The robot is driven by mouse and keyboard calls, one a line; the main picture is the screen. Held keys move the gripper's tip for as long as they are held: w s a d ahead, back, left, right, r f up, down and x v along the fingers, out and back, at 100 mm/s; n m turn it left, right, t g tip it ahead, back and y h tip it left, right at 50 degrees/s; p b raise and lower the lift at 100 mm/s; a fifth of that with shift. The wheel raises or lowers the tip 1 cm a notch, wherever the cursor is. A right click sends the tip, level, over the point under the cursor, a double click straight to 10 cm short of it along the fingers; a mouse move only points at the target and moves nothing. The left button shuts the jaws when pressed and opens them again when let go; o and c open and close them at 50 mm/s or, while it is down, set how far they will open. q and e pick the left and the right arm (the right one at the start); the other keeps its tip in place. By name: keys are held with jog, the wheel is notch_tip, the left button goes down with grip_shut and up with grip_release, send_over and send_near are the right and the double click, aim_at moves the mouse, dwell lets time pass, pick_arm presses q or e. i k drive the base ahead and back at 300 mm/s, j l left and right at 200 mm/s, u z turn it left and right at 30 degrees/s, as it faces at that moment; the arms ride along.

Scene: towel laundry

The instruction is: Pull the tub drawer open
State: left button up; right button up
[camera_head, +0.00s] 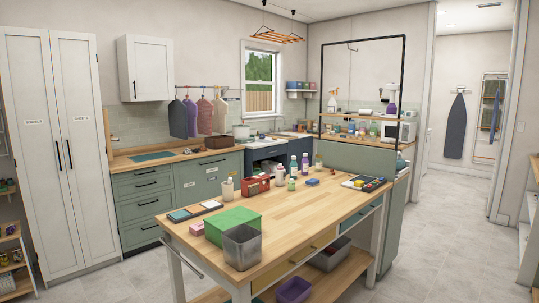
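Neither of my grippers is in view. I cannot tell which drawer is the tub drawer, as the labels are too small to read. A green drawer cabinet (143,187) with dark bar handles stands at the back left, and its drawer fronts look shut. A green labelled front (198,176) is beside it. The wooden worktable has a pale yellow drawer front (308,255) and a blue drawer front (357,220) under its top; both look shut.
The worktable (305,215) fills the middle and holds a green box (232,226), a metal bin (242,247) and several bottles. A purple tub (294,291) is on its lower shelf. Tall white cupboards (55,145) stand left. Floor (105,284) is clear between.

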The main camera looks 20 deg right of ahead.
aim_at(264, 153)
jog(key=i+u, duration=0.4)
jog(key=i, duration=0.45)
jog(key=i+u, duration=0.3)
jog(key=i, duration=2.3)
jog(key=i+z, duration=0.2)
jog(key=i, duration=0.25)
jog(key=i+z, duration=0.2)
jog(key=i, duration=0.25)
jog(key=i+j+z, duration=0.2)
jog(key=i, duration=0.25)
jog(key=i+j+z, duration=0.2)
jog(key=i, duration=0.25)
jog(key=i+l+z, duration=0.25)
jog(key=z, duration=0.2)
jog(key=i+z, duration=0.8)
jog(key=z, duration=0.15)
jog(key=i+j+z, duration=0.1)
jog(key=i+z, duration=0.7)
jog(key=i, duration=1.6)
jog(key=i+l+u, duration=0.1)
jog(key=i+u, duration=0.25)
jog(key=i, duration=0.15)
jog(key=i+l+u, duration=0.2)
jog(key=i+u, duration=0.2)
jog(key=i+l+u, duration=0.35)
jog(key=i, duration=0.2)
jog(key=i+l+u, duration=0.85)
jog(key=l+u, duration=0.3)
